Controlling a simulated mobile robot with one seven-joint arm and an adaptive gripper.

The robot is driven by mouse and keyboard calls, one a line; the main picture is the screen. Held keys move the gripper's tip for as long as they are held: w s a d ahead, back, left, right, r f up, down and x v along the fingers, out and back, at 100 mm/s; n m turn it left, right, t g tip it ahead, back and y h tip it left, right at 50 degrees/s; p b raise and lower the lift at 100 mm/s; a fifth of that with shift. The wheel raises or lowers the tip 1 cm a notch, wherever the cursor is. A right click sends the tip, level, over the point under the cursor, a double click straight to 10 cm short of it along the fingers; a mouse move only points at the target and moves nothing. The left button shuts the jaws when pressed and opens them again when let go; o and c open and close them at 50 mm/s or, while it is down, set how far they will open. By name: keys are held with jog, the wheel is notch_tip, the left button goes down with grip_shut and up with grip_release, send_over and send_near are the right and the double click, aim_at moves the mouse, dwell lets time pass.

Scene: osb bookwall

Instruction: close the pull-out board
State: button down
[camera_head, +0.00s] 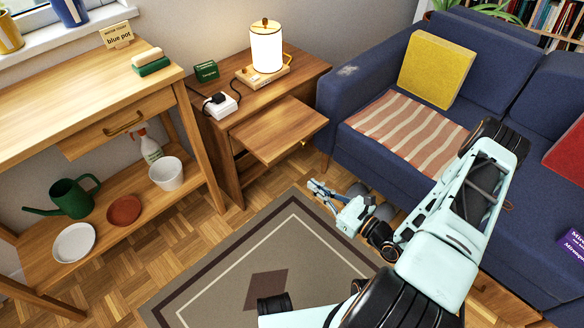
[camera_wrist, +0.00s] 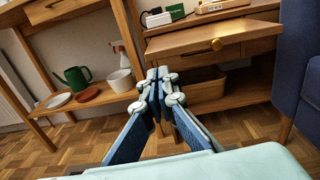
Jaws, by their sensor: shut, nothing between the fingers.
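The pull-out board (camera_head: 277,129) is a flat wooden board that sticks out from the front of the small wooden side cabinet (camera_head: 229,166), below its top. In the wrist view the board (camera_wrist: 195,39) shows from the front, with a round brass knob (camera_wrist: 217,44) on its front edge. My gripper (camera_head: 311,184) is shut and empty. In the head view it is in front of the board and lower in the picture, apart from it. In the wrist view my gripper's fingertips (camera_wrist: 157,73) are below and left of the knob, with a gap to the board.
A lit lamp (camera_head: 266,47) and a white socket box (camera_head: 219,106) stand on the cabinet top. A blue sofa (camera_head: 345,88) is close on the right. A wooden workbench (camera_head: 60,110) stands on the left. Rug (camera_head: 240,262) and floor are open in front.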

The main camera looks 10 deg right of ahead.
jog(key=shift+m, duration=0.3)
jog(key=b+x, duration=0.1)
jog(key=x, duration=0.5)
jog(key=b+x, duration=0.2)
jog(key=x, duration=0.4)
jog(key=shift+w+f, duration=0.25)
jog(key=shift+w, duration=0.1)
jog(key=shift+w+a+r, duration=0.1)
jog(key=shift+w+a, duration=0.25)
jog(key=shift+w, duration=0.1)
jog(key=b, duration=0.1)
send_near(250, 134)
jog(key=x, duration=1)
jog(key=shift+s+a, duration=0.1)
jog(key=shift+a, duration=0.05)
